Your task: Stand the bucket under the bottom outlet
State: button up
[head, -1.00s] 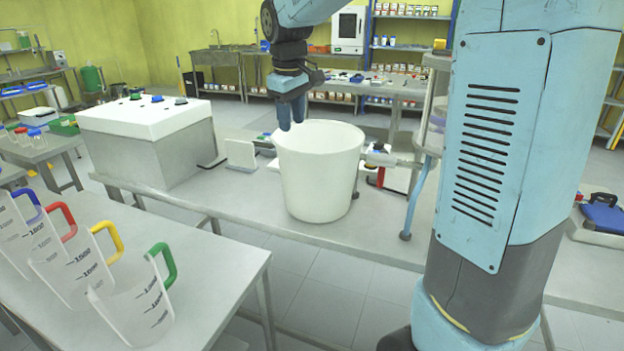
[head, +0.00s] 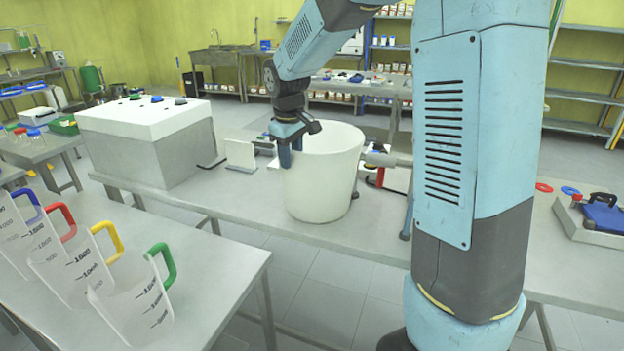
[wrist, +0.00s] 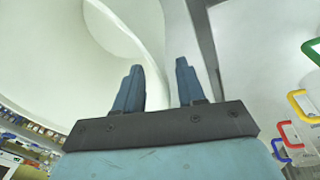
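The white bucket (head: 325,185) stands upright on the grey bench in the middle of the head view. Its pale curved wall also fills much of the upper left of the wrist view (wrist: 40,60). My gripper (head: 290,158) is at the bucket's left front rim, pointing down. In the wrist view its two fingers (wrist: 157,78) are apart, with the pale bucket wall showing behind and between them. I cannot tell whether they touch it. A pipe fitting (head: 385,159) with a red part is just right of the bucket; I cannot tell whether it is the bottom outlet.
A large white-topped box (head: 150,120) stands left of the bucket on the bench (head: 250,195). Clear jugs with coloured handles (head: 135,295) stand on the near left table. My arm hides part of the bench to the right. A blue case (head: 603,215) lies at far right.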

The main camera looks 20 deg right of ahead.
jog(key=shift+w+f, duration=0.2)
jog(key=shift+f, duration=1.25)
grip_shut()
dwell(0.3)
